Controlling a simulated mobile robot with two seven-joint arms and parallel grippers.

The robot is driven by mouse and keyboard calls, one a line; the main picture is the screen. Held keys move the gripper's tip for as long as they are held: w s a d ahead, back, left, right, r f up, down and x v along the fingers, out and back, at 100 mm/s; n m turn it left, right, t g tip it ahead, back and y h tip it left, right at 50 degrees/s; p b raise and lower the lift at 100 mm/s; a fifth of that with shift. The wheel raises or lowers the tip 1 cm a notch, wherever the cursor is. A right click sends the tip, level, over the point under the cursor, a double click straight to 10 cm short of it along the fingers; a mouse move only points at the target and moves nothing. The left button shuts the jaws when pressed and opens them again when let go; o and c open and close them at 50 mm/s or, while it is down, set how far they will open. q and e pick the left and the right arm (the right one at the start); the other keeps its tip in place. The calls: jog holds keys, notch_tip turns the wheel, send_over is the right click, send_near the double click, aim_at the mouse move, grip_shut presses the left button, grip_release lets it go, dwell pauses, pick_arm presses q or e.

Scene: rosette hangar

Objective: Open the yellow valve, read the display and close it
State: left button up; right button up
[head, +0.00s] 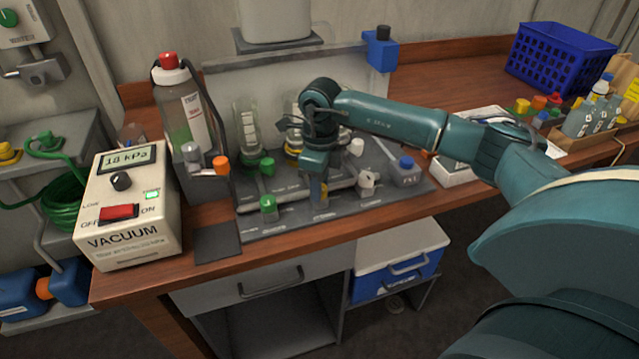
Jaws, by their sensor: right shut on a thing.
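My right gripper (319,186) reaches down over the grey valve panel (290,222) and is shut on a valve handle at the panel's front middle. The handle is mostly hidden by the fingers; a little yellowish colour shows there, so it looks like the yellow valve. Its angle cannot be told. The display (126,157) on the cream vacuum box (133,218) at the left reads 18 kPa. Below it are a black knob, a lit green lamp and a red switch. My left gripper is not in view.
Green valves (268,207) stand left of the gripper and a whitish valve (367,182) right of it. A red-capped bottle (183,105) stands behind the vacuum box. A blue crate (560,58) and small bottles are at the right. A dark pad (217,243) lies at the front edge.

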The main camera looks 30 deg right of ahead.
jog(key=m, duration=0.4)
jog(key=shift+m, duration=0.4)
dwell(0.4)
jog(key=o, duration=1)
jog(key=shift+c, duration=0.2)
pick_arm(q)
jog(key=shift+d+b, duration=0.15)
jog(key=shift+b, duration=0.4)
pick_arm(e)
notch_tip(320, 180, up, 13)
jog(key=shift+d+r, duration=0.15)
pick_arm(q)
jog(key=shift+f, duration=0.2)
